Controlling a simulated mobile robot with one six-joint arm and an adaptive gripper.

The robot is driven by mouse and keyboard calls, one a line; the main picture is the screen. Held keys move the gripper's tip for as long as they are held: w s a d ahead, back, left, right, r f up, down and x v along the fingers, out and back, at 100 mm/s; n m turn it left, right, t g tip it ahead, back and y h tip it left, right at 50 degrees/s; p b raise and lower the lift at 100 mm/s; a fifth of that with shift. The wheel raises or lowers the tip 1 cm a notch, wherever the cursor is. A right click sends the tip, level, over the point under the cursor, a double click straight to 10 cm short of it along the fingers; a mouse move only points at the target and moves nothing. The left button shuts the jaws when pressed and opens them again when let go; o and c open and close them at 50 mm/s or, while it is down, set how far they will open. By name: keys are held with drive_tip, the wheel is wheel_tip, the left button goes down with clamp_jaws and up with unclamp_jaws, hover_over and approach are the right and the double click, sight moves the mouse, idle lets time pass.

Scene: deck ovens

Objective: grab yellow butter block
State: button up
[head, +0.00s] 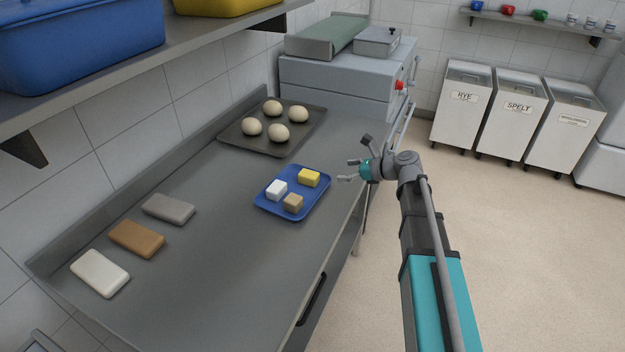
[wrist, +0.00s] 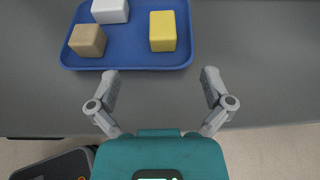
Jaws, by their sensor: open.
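The yellow butter block (head: 309,178) sits on a blue tray (head: 266,207) on the steel counter, at the tray's right corner. A white block (head: 276,189) and a tan block (head: 292,203) share the tray. In the wrist view the yellow block (wrist: 162,31) is ahead of my gripper (wrist: 161,75), roughly midway between the finger lines. My gripper (head: 348,170) is open and empty, to the right of the tray in the head view and apart from the block. In the wrist view the fingertips are just short of the tray's near rim (wrist: 125,68).
A dark baking tray (head: 236,140) with several dough balls lies behind the blue tray. White, brown and grey slabs (head: 137,238) lie at the counter's left. A machine (head: 335,75) stands at the counter's far end. Shelf tubs (head: 80,40) hang over the left. Bins (head: 515,112) stand across the floor.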

drive_tip(key=shift+f, duration=0.1)
drive_tip(key=b, duration=0.3)
approach(307, 173)
drive_tip(key=shift+x, duration=2.35)
drive_tip(key=shift+s+a, duration=0.1)
drive_tip(key=shift+b+x, duration=1.35)
drive_tip(key=shift+x, duration=0.85)
drive_tip(key=shift+a+f, duration=0.2)
drive_tip(key=shift+a, duration=0.05)
drive_tip(key=c, duration=1.3)
drive_tip(key=shift+r, duration=0.1)
